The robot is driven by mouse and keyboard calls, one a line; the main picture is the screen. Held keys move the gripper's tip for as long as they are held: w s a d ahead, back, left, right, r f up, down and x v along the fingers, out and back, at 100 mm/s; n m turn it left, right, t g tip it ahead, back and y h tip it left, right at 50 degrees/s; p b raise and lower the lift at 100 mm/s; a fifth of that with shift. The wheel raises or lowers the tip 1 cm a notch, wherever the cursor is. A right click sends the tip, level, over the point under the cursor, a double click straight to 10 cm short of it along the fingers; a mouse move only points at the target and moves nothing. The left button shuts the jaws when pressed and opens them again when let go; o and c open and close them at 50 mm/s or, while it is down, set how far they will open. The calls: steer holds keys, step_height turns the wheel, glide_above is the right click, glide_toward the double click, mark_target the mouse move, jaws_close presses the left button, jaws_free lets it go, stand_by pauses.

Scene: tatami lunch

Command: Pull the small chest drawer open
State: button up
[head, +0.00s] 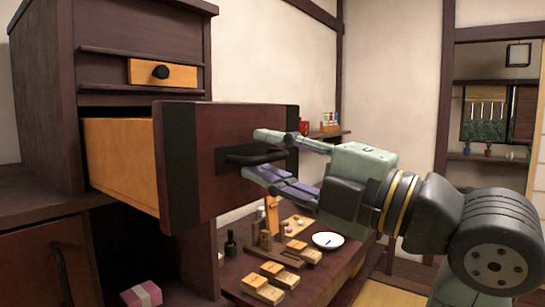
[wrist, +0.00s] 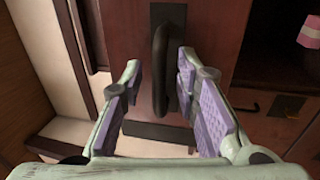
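A dark wooden chest (head: 45,90) stands at the left in the head view. Its wide drawer sticks well out, with a dark red-brown front (head: 210,175) and a pale wooden side (head: 120,160). A black bar handle (head: 240,158) is on the drawer front and also shows in the wrist view (wrist: 161,85). My gripper (head: 255,153) is at the handle, its fingers open. In the wrist view the gripper (wrist: 158,68) has one finger on each side of the handle, with gaps visible. The drawer's inside is hidden.
A small pale drawer (head: 162,73) with a round black knob sits above, closed. Below stands a low table (head: 335,275) with wooden blocks (head: 270,282), a dark bottle (head: 230,244) and a white plate (head: 328,240). A pink box (head: 141,294) lies lower left.

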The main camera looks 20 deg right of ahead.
steer(key=shift+s+d, duration=0.1)
steer(key=v, duration=1.1)
steer(key=shift+s+d, duration=0.25)
steer(key=shift+s, duration=0.05)
